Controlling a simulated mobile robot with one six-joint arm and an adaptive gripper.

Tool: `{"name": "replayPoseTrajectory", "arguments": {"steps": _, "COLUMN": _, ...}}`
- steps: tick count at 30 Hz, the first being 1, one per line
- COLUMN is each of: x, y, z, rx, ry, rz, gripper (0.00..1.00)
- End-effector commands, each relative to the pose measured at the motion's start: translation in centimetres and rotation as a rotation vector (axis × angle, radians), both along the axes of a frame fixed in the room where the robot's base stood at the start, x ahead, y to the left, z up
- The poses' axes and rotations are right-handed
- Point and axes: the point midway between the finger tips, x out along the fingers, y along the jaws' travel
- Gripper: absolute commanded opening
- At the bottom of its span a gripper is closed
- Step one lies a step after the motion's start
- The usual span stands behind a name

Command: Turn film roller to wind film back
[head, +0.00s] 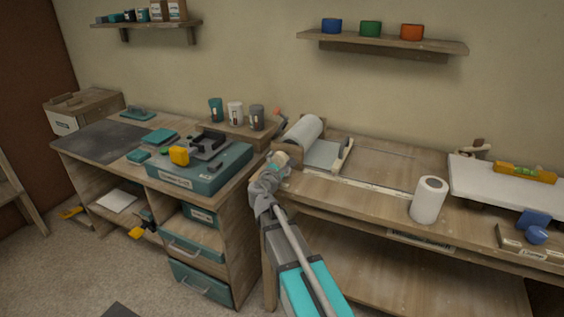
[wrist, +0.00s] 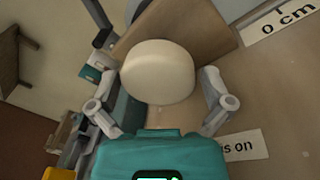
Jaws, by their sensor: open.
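The film roller (head: 303,133) is a pale roll lying in a wooden holder at the left end of the right workbench. A film sheet (head: 322,154) lies on the bench beside it. A cream round knob (wrist: 157,70) stands at the holder's near side in the wrist view; in the head view the knob (head: 281,158) is partly hidden by my gripper (head: 272,171). My gripper (wrist: 158,97) is open, with one finger on each side of the knob. I cannot tell whether either finger touches it.
A ruler strip (head: 355,183) runs along the bench top. A white roll (head: 428,199) stands upright farther right. A white board (head: 500,182) bears a yellow level (head: 525,173). A teal case (head: 198,169) sits on the left bench, close to my arm.

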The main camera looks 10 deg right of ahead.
Motion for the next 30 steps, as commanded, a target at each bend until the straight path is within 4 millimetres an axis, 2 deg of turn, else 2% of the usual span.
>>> {"name": "replayPoseTrajectory", "arguments": {"steps": 12, "x": 0.34, "y": -0.19, "z": 0.00, "rx": 0.000, "ry": 0.000, "rz": 0.000, "gripper": 0.98}}
{"name": "replayPoseTrajectory", "arguments": {"steps": 21, "x": 0.33, "y": -0.19, "z": -0.01, "rx": 0.000, "ry": 0.000, "rz": 0.000, "gripper": 0.42}}
{"name": "replayPoseTrajectory", "arguments": {"steps": 22, "x": 0.33, "y": -0.19, "z": -0.01, "rx": 0.000, "ry": 0.001, "rz": -0.001, "gripper": 0.39}}
{"name": "replayPoseTrajectory", "arguments": {"steps": 30, "x": 0.32, "y": -0.20, "z": -0.09, "rx": 0.047, "ry": -0.033, "rz": -0.002, "gripper": 0.39}}
